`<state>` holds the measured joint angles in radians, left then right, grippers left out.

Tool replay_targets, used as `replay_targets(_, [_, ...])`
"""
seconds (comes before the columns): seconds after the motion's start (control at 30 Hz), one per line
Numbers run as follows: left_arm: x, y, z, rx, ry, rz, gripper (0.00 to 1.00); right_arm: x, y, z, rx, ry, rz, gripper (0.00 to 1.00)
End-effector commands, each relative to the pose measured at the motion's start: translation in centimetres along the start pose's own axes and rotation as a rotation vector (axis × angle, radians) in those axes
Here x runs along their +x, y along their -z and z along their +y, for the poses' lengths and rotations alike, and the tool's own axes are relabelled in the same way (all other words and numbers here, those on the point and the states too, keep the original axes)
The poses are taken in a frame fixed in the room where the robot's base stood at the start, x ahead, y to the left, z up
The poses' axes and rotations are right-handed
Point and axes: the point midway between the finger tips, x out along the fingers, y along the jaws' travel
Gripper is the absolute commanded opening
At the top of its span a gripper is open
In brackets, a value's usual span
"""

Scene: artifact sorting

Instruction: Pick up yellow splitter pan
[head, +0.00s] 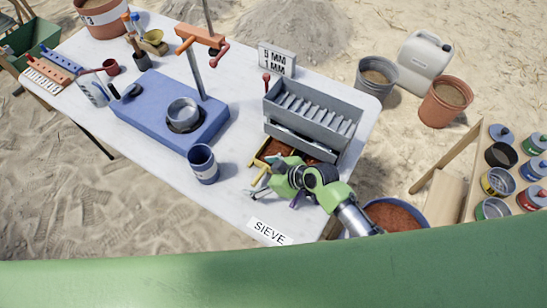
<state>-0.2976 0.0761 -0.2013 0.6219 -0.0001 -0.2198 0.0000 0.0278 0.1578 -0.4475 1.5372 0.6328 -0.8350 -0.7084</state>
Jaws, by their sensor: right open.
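The yellow splitter pan (258,157) sits on the white table at the foot of the grey riffle splitter (318,112). Reddish-brown material shows in it, and its right part is hidden under the splitter and behind my arm. My right gripper (258,184) is open and empty, just in front of the pan's near left end. Whether a finger touches the pan, I cannot tell. My left gripper is not in view.
A blue cup (203,164) stands left of my right gripper, and a SIEVE label (269,232) lies at the table's near edge. A blue machine (160,112) stands further left. A bucket of reddish soil (397,216) is on the right beside the table.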

Motion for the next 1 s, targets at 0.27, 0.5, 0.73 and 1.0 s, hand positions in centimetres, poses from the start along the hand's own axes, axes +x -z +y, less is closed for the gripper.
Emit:
replay_targets(0.27, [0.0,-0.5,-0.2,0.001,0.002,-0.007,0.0,0.0,0.0,0.0,0.001,0.001,0.0,0.37])
replay_targets(0.5, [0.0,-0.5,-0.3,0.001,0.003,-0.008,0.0,-0.1,0.1,0.0,-0.001,-0.001,0.002,0.37])
replay_targets(0.73, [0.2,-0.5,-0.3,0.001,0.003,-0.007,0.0,-0.7,0.8,0.1,-0.002,-0.001,0.004,0.37])
replay_targets(1.0, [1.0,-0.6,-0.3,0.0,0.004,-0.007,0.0,-2.4,2.5,-1.5,-0.002,0.005,0.003,0.37])
